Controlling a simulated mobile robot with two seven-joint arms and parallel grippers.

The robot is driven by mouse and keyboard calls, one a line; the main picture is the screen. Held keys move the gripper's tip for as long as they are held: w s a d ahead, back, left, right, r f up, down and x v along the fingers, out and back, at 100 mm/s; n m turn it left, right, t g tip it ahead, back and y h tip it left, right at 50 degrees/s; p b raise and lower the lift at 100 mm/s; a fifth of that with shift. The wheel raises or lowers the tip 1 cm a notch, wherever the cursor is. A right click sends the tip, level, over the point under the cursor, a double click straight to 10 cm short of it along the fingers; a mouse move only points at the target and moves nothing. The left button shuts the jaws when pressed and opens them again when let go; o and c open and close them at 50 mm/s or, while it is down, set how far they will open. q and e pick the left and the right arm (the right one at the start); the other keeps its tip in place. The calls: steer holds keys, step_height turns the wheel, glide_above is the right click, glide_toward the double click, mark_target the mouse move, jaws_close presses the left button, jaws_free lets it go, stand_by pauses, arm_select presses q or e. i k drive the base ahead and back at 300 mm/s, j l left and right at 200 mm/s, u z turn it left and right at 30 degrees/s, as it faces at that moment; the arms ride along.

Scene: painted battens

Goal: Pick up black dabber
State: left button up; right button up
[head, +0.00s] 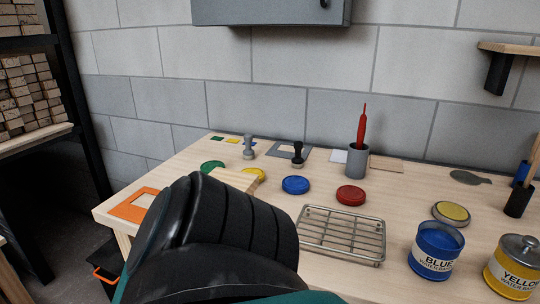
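The black dabber (298,154) stands upright on the table toward the back, in front of the wall. It has a rounded knob, a thin neck and a wider base. Neither of my grippers shows. A large black and teal link of my own arm fills the lower left foreground and hides part of the table. Nothing is seen touching the black dabber.
Blue (296,184), red (351,195), green (212,166) and yellow (254,174) round discs lie around it. A grey cup (357,161) holding a red tool stands right. A wire rack (342,235), blue can (436,251) and yellow can (513,268) are nearer.

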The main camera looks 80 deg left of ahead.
mark_target(297, 161)
steer(key=u, duration=2.3)
